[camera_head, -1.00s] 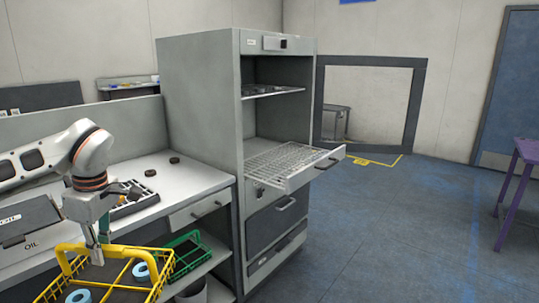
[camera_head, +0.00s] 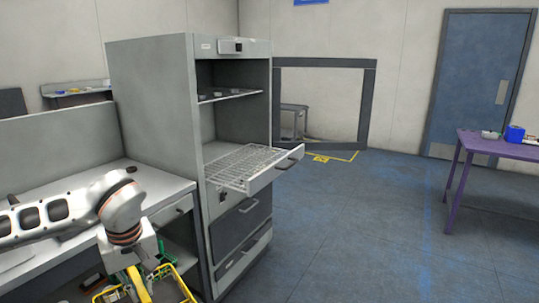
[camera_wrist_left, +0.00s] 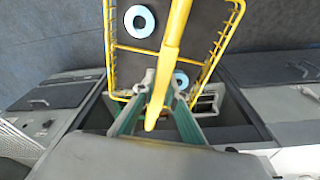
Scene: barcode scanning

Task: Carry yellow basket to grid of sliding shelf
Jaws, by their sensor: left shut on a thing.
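The yellow basket (camera_head: 180,288) hangs from my left gripper (camera_head: 138,280) at the bottom of the head view, mostly cut off by the frame edge. In the left wrist view the left gripper (camera_wrist_left: 160,98) is shut on the yellow handle of the basket (camera_wrist_left: 112,50). Two light blue rings (camera_wrist_left: 139,21) lie on the basket's dark floor. The sliding shelf (camera_head: 262,178) is pulled out of the tall grey cabinet, and its wire grid (camera_head: 240,165) is bare. The basket is in front of and below the shelf in the picture, apart from it. My right gripper is not in view.
The tall grey cabinet (camera_head: 155,100) stands beside a grey workbench (camera_head: 160,190). A purple table (camera_head: 495,148) stands far right. The blue floor (camera_head: 350,230) between is clear.

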